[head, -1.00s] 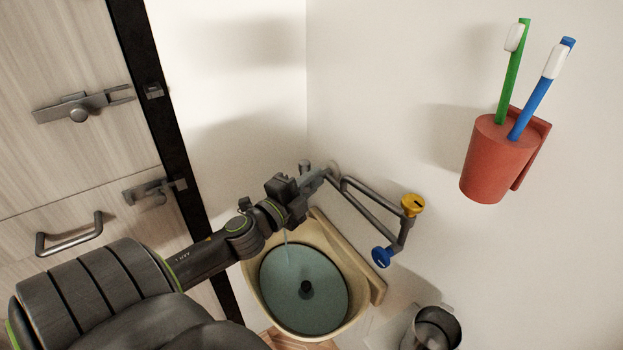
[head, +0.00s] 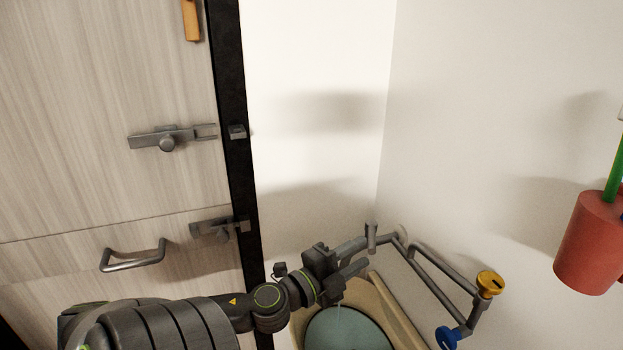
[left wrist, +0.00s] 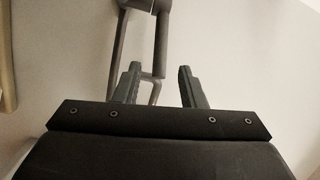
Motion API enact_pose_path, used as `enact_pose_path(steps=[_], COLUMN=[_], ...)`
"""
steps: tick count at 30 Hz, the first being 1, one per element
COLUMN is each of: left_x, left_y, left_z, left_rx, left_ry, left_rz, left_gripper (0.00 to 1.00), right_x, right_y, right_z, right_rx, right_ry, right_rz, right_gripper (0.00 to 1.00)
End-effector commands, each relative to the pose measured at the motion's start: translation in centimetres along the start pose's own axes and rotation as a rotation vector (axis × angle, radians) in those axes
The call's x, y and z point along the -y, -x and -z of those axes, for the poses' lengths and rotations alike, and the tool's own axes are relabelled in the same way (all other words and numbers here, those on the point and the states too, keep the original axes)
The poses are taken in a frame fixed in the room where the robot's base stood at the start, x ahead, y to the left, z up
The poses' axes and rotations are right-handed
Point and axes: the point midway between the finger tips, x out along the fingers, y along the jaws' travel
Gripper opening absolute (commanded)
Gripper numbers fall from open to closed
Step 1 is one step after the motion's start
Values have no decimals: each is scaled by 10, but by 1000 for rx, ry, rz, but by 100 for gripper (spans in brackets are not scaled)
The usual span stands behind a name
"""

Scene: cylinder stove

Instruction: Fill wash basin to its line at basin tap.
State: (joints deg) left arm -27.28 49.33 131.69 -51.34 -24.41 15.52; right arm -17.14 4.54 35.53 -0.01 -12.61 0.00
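The cream wash basin (head: 379,299) is at the bottom of the head view, cut off by the frame edge, with blue-grey water (head: 347,333) in it. Its fill line is not visible. A thin pale stream seems to fall into it below my left gripper. The grey basin tap (head: 436,291) is on the wall, with a yellow knob (head: 490,284) and a blue knob (head: 447,338). My left gripper (head: 358,256) is at the tap's left end, above the basin. In the left wrist view its fingers (left wrist: 160,72) are apart, with the tap pipe (left wrist: 118,50) close by; contact is unclear. My right gripper is not in view.
A red cup (head: 588,245) with a green toothbrush hangs on the right wall. At left is a wooden panel with latches (head: 168,141) and a handle (head: 133,256), edged by a black post (head: 237,170). The wall above the tap is clear.

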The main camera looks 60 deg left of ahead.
Motion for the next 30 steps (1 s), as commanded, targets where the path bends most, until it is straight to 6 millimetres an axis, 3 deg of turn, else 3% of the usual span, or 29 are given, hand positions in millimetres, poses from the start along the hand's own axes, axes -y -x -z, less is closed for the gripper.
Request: enact_pose_path(steps=[18, 30], left_x=[-1, 1], left_y=[88, 111], left_z=[-1, 0], left_rx=[1, 0], left_ry=[-2, 0], left_rz=[-5, 1], left_gripper=[37, 37], right_x=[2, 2], right_y=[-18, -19], right_z=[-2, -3], right_rx=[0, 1], right_ry=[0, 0], right_rz=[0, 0], right_gripper=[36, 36])
